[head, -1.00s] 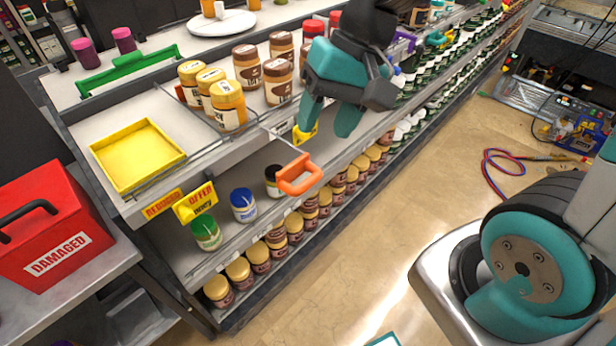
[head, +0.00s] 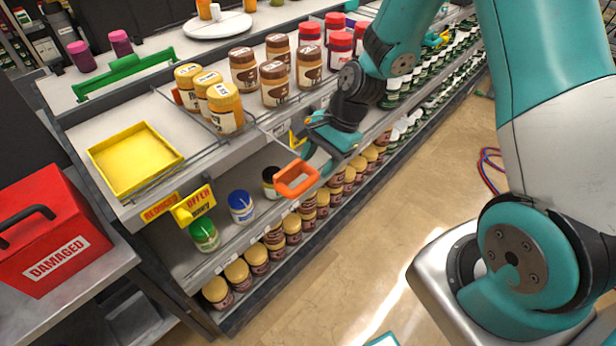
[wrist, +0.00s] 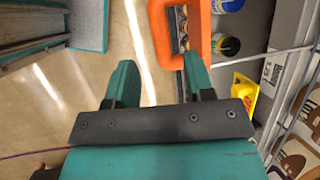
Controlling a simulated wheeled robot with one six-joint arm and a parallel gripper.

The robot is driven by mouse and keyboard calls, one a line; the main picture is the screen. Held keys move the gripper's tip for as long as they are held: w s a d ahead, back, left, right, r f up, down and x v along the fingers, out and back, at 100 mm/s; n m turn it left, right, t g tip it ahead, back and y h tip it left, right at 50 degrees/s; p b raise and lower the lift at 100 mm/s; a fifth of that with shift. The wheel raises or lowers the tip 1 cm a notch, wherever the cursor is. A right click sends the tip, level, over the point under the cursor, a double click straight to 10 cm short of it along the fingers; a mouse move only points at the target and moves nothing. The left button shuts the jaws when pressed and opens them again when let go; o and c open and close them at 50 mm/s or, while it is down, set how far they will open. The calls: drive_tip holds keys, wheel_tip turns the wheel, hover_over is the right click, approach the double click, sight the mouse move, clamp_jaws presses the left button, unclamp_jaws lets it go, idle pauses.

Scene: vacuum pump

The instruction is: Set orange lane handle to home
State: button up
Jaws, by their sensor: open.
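The orange lane handle (head: 296,179) is a rectangular loop sticking out from the front of the upper shelf, on a thin rod. My gripper (head: 318,158) is open and empty, just to the right of the handle in the head view. In the wrist view the handle (wrist: 160,38) lies ahead of my open gripper (wrist: 160,72). Its near bar lines up between the two fingers, and the right fingertip lines up with the loop's opening. I cannot tell whether they touch.
Brown-labelled jars (head: 274,83) and yellow-lidded jars (head: 225,106) stand on the upper shelf beside a yellow tray (head: 135,158). A blue-lidded jar (head: 242,206) stands below. A yellow offer sign (head: 194,204) juts out at left. A red box (head: 50,235) is at far left.

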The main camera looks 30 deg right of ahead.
sight(307, 182)
drive_tip(key=x, duration=0.6)
drive_tip(key=shift+p, duration=0.3)
drive_tip(key=shift+r, duration=0.1)
clamp_jaws()
